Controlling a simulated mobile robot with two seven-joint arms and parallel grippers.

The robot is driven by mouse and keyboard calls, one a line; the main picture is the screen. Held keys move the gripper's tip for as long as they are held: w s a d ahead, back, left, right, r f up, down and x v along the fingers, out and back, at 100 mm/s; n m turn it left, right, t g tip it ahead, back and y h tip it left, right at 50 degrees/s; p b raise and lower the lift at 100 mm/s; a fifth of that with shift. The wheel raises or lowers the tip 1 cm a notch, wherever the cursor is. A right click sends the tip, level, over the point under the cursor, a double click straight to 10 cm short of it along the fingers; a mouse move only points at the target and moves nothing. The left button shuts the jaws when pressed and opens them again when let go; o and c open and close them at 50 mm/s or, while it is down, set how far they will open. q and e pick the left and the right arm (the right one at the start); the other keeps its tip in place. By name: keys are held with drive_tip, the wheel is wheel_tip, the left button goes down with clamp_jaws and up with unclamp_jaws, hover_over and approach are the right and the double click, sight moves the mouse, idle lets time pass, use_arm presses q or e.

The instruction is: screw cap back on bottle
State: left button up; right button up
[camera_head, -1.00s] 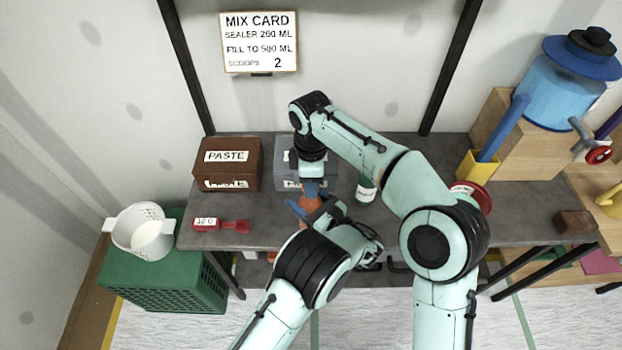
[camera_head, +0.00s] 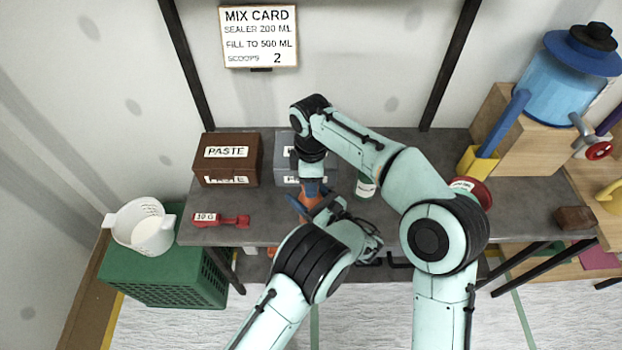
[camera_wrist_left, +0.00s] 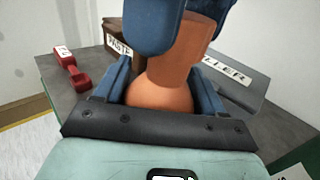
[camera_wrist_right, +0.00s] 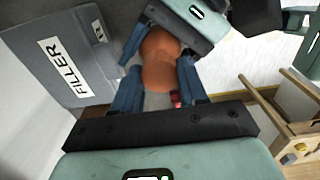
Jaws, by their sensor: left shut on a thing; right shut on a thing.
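An orange bottle (camera_head: 309,199) is held between my two grippers above the front of the table. It has a rounded lower part (camera_wrist_left: 160,96) and an upright orange cylinder (camera_wrist_left: 190,50) above that. I take the cylinder to be the cap; the seam is not clear. My left gripper (camera_head: 322,208) is shut around the rounded part from the front; its blue fingers show in the left wrist view (camera_wrist_left: 165,85). My right gripper (camera_head: 311,187) points down and is shut on the top part, also seen in the right wrist view (camera_wrist_right: 160,85).
A brown PASTE box (camera_head: 228,160) and a grey FILLER box (camera_head: 284,150) stand behind. A red scoop (camera_head: 222,219) lies left. A green bottle (camera_head: 366,187) stands close right of my grippers. A white jug (camera_head: 140,226) sits on a green crate (camera_head: 165,280).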

drive_tip(key=shift+f, duration=0.55)
